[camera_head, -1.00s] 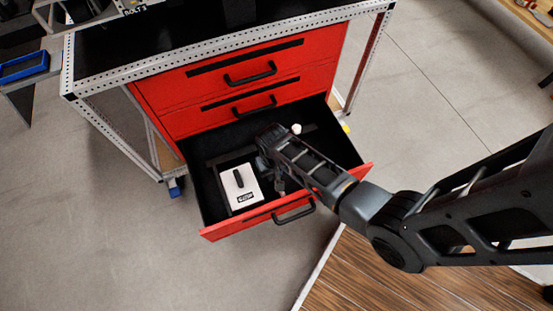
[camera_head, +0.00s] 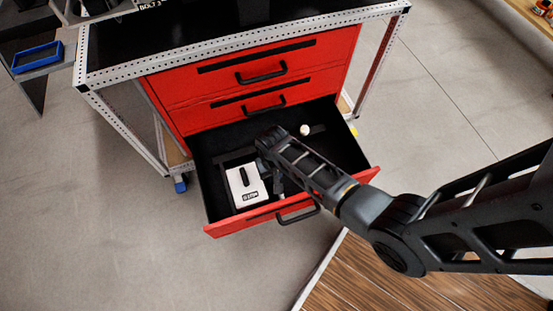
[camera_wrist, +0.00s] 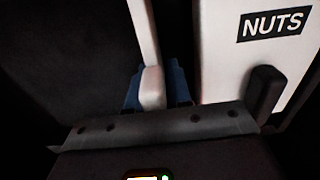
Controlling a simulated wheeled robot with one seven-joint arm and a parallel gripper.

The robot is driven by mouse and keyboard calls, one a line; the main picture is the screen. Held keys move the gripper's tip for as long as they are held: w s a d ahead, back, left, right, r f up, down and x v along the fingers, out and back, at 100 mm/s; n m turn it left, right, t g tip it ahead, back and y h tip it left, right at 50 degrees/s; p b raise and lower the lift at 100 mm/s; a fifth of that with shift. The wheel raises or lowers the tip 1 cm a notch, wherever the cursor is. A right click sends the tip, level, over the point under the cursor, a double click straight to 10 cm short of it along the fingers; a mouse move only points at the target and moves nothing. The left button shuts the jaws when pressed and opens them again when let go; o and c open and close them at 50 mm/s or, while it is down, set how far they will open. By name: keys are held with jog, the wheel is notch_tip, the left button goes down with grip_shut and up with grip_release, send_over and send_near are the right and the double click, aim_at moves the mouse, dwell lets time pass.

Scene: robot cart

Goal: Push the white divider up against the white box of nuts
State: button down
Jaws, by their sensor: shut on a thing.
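In the wrist view the white divider (camera_wrist: 149,60) is a thin upright strip with its near end between my blue fingertips. My gripper (camera_wrist: 156,92) is shut on it. The white box of nuts (camera_wrist: 223,55), with a black NUTS label and a black handle, is to the right in this view. A narrow dark gap shows between divider and box. In the head view the box (camera_head: 240,194) lies at the left of the open drawer (camera_head: 345,150), and my gripper (camera_head: 272,172) is just right of it. My arm hides the divider there.
The red drawer front (camera_head: 228,228) and side walls bound the space around my gripper. A small round white thing (camera_head: 305,130) lies toward the drawer's back right. Shut drawers (camera_head: 262,72) rise behind.

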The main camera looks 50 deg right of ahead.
jog(key=shift+w+a, duration=0.3)
jog(key=shift+a, duration=0.25)
jog(key=shift+w+a, duration=0.1)
jog(key=shift+w, duration=0.05)
jog(key=c, duration=1)
grip_release()
jog(key=shift+o, duration=0.2)
jog(key=shift+a, duration=0.1)
jog(key=shift+w+a, duration=0.1)
notch_tip(320, 180, up, 8)
jog(key=p, duration=0.3)
jog(key=shift+p, duration=0.35)
